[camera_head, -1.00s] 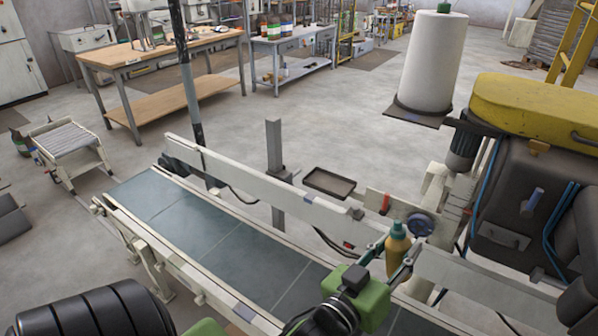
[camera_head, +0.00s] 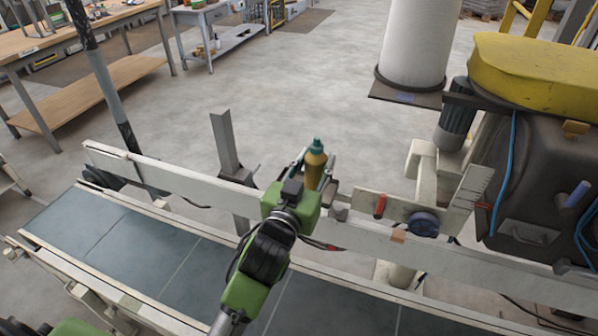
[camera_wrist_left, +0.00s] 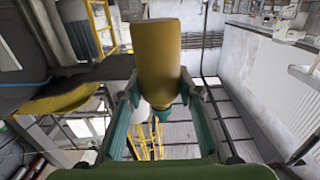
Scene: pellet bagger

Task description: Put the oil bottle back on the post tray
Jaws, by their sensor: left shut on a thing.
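The oil bottle (camera_head: 316,168) is amber with a teal cap and stands about upright in the head view. My left gripper (camera_head: 313,172) is shut on it, one finger on each side. In the left wrist view the amber bottle (camera_wrist_left: 160,55) is between the two teal fingers (camera_wrist_left: 160,92). My right gripper is not in view.
A grey upright post (camera_head: 224,145) stands left of the bottle. The conveyor belt (camera_head: 150,250) and its pale side rail (camera_head: 170,178) run below. A red-handled bracket with a blue knob (camera_head: 423,224) is to the right.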

